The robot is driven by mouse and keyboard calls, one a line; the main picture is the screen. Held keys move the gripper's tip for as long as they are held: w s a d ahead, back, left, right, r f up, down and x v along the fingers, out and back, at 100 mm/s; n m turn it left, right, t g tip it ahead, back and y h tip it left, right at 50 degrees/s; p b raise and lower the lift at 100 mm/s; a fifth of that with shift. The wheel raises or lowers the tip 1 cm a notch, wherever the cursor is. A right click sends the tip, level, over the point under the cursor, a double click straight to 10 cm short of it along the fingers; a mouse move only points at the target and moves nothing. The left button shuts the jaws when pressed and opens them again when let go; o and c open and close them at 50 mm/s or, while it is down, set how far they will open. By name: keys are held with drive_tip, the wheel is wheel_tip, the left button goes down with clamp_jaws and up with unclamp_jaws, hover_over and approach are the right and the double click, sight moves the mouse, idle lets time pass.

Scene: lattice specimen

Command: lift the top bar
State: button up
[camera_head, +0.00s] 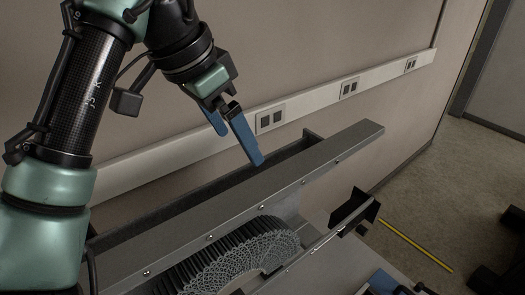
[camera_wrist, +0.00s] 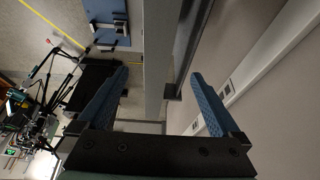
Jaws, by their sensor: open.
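The top bar (camera_head: 270,185) is a long grey metal beam with small screws along its side, running diagonally from lower left to upper right in the head view. My gripper (camera_head: 242,148) has two blue fingers and is open and empty near the bar's back edge, with the near fingertip overlapping that edge in the picture. In the wrist view the bar (camera_wrist: 157,50) runs up the picture between the spread fingers of my gripper (camera_wrist: 158,74). The height of the fingertips relative to the bar is hard to tell. The bar's lower-left end is cut off in the head view.
A grey lattice specimen (camera_head: 235,262) sits below the bar at the front. A dark bracket (camera_head: 352,211) stands out to the right. The wall carries a white outlet rail (camera_head: 340,92) behind the bar. Open floor with a yellow strip (camera_head: 415,245) lies to the right.

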sight(263, 186)
drive_tip(key=x, duration=0.4)
drive_tip(key=p+x, duration=0.1)
drive_tip(key=x, duration=0.7)
drive_tip(key=shift+s+f+p, duration=0.15)
drive_tip(key=shift+f+p, duration=0.15)
drive_tip(key=shift+f, duration=0.1)
clamp_jaws()
